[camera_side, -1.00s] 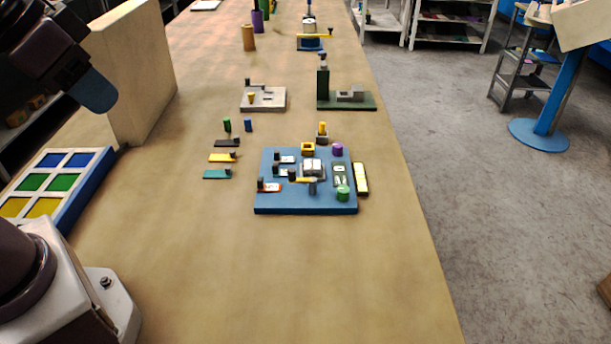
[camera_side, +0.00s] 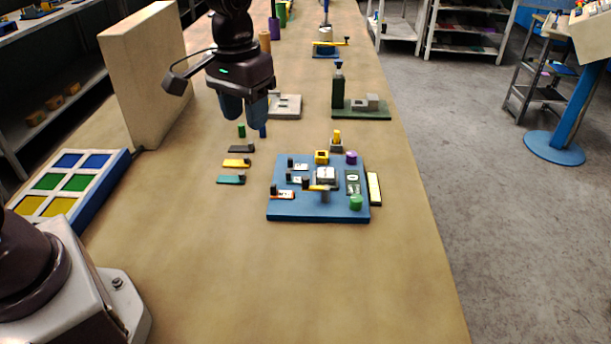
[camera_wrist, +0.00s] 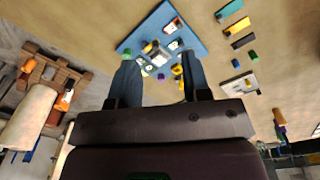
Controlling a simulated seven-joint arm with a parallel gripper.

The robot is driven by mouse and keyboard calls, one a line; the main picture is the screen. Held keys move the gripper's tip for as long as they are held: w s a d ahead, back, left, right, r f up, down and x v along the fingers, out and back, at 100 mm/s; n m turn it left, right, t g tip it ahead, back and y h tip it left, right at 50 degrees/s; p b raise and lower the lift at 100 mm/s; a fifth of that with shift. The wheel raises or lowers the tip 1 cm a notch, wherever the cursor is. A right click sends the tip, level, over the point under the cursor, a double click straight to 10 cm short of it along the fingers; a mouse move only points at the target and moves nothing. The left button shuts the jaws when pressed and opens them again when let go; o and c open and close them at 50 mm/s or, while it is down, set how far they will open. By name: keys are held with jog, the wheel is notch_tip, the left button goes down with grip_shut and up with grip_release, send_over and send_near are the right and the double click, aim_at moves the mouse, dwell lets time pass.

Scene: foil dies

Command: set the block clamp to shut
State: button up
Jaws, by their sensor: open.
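Yellow (camera_side: 237,163) and teal (camera_side: 231,180) strips lie left of the board. A tall beige panel (camera_side: 147,80) and a tray of coloured squares (camera_side: 66,188) stand at left. A green fixture (camera_side: 362,112) sits behind.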

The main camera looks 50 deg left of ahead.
aim_at(306, 177)
jog(key=w+f+n, duration=0.6)
jog(key=w+f, duration=0.1)
jog(key=w, duration=0.5)
jog(key=f, duration=1.2)
jog(key=shift+d+f, duration=0.35)
jog(key=shift+f, duration=0.05)
jog(key=shift+w, duration=0.1)
grip_shut()
